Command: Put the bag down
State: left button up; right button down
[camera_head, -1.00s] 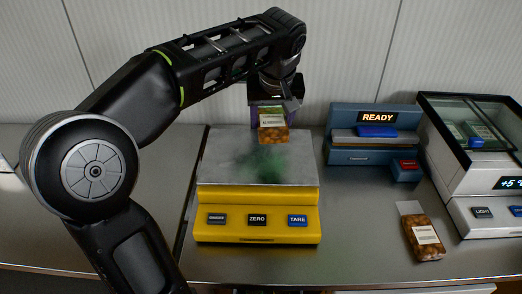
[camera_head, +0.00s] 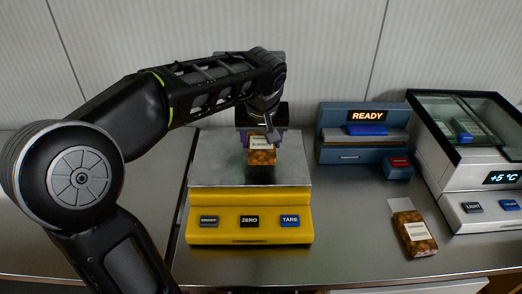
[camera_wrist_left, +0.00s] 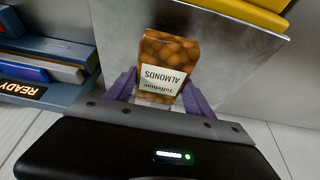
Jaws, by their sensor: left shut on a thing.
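A small brown almond bag (camera_head: 262,157) with a white label is in my left gripper (camera_head: 262,140), over the rear half of the yellow scale's grey plate (camera_head: 222,172). In the left wrist view the bag (camera_wrist_left: 167,62) reads "ALMONDS" and sits between the two purple fingers (camera_wrist_left: 160,90), which are shut on it. The bag is upright in the head view, and its lower end is at or just above the plate; I cannot tell whether it touches. My right gripper is not in view.
A second nut bag (camera_head: 414,232) lies on the steel counter at the right. A blue device (camera_head: 345,155) with a "READY" display stands behind it. A glass-topped case (camera_head: 470,180) showing "+5 °C" stands at the far right. The scale's front has several buttons (camera_head: 250,221).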

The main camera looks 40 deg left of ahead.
pick_arm(q)
jog(key=shift+f, duration=1.85)
jog(key=shift+f, duration=0.2)
jog(key=o, duration=1.6)
jog(key=shift+r, duration=0.15)
jog(key=shift+r, duration=0.2)
jog(key=v, duration=1.1)
jog(key=shift+s+d+r, duration=0.15)
jog(key=shift+d+r, duration=0.05)
jog(key=shift+r, duration=0.15)
